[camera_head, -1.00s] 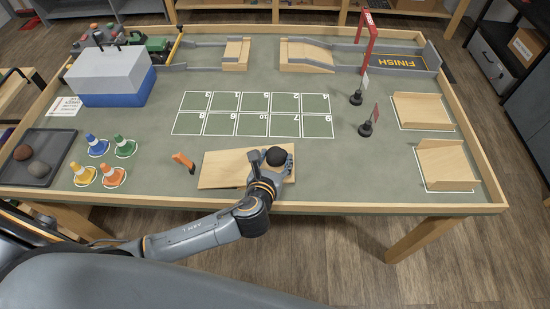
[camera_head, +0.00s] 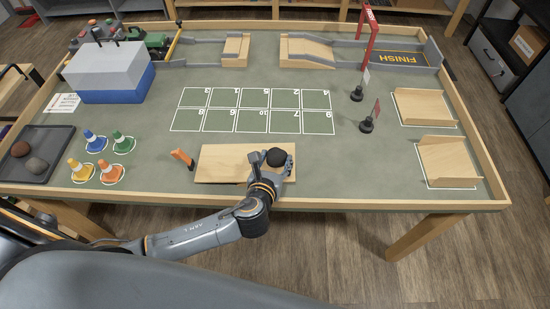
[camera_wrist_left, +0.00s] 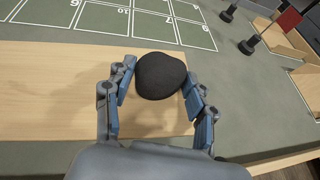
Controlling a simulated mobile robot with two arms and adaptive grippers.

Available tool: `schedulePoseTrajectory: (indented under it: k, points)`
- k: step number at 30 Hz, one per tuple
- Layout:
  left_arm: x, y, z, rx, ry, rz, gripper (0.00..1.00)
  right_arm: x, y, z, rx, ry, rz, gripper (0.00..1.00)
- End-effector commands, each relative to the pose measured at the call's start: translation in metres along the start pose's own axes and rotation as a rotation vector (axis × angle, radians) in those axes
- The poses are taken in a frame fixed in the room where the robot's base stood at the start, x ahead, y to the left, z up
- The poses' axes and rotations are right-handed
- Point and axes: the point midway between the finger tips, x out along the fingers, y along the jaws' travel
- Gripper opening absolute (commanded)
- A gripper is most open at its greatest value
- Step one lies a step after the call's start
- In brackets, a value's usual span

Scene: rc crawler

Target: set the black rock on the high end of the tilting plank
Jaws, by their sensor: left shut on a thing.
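The black rock (camera_head: 276,158) is between the two fingers of my left gripper (camera_head: 275,166), which is shut on it. It also shows in the left wrist view (camera_wrist_left: 160,75), with a fingertip at each side. The rock is over the right end of the wooden plank (camera_head: 225,165), on the near side of the table. The plank now looks close to level. Whether the rock touches the plank is hard to tell, as the gripper covers the contact. What supports the plank is hidden. My right gripper is not in view.
Several cones and a dark tray (camera_head: 42,172) with two rocks are further left. A numbered grid (camera_head: 252,110) lies beyond the plank. Two flags on black bases and wooden ramps (camera_head: 446,161) stand to the right.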

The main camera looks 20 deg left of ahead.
Motion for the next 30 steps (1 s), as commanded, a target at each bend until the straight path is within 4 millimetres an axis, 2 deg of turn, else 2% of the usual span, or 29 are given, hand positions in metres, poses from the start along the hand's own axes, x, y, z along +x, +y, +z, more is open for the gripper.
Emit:
schedulePoseTrajectory:
  k: [25,26,29,30]
  points:
    - [0.008,0.0,-0.02,0.0,-0.001,0.0,0.15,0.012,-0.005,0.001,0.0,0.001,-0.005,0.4]
    - [0.008,0.0,-0.019,0.0,-0.001,0.0,0.59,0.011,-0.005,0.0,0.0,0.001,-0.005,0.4]
    - [0.008,0.0,-0.019,0.0,-0.001,0.0,0.8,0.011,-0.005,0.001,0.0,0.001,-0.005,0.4]
    - [0.008,0.0,-0.019,0.0,-0.001,0.0,0.82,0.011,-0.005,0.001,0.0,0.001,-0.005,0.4]
